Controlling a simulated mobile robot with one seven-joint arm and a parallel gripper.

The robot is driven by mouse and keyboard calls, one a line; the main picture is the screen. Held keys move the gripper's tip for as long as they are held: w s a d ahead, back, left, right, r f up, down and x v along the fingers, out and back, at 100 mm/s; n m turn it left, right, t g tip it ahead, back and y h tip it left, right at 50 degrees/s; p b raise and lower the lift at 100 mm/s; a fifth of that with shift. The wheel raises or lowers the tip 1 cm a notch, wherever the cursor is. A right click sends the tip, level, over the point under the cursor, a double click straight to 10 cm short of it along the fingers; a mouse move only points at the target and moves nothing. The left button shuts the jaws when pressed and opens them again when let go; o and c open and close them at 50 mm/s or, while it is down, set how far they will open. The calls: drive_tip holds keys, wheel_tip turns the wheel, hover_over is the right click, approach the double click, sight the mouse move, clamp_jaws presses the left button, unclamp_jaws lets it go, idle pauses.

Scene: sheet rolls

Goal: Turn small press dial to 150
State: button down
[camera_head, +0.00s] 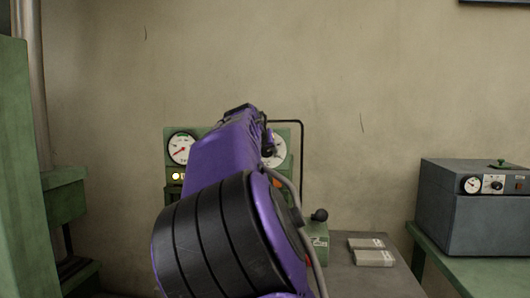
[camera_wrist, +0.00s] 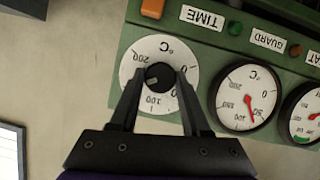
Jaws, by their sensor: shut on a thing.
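The white temperature dial (camera_wrist: 147,52), marked from 0 to 200 °C, is on a green press panel (camera_wrist: 122,75) in the wrist view, where its lettering appears upside down. Its black round knob (camera_wrist: 159,72) is at the centre of the scale. My gripper (camera_wrist: 160,79) is shut on this knob, one finger on each side. A small pale mark on the knob seems to face the lower left of the picture, but I cannot read its exact setting. The fingers hide part of the scale. In the head view, my arm covers the dial and gripper.
A gauge (camera_wrist: 246,97) with a red needle sits beside the dial, and another is at the right edge. An orange button (camera_wrist: 152,9) is above the dial. In the head view, a grey box (camera_head: 475,210) stands right and pale blocks (camera_head: 373,258) lie on a grey table.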

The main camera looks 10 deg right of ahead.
idle(0.3)
drive_tip(key=shift+c, duration=1.8)
unclamp_jaws()
drive_tip(key=shift+s, duration=0.1)
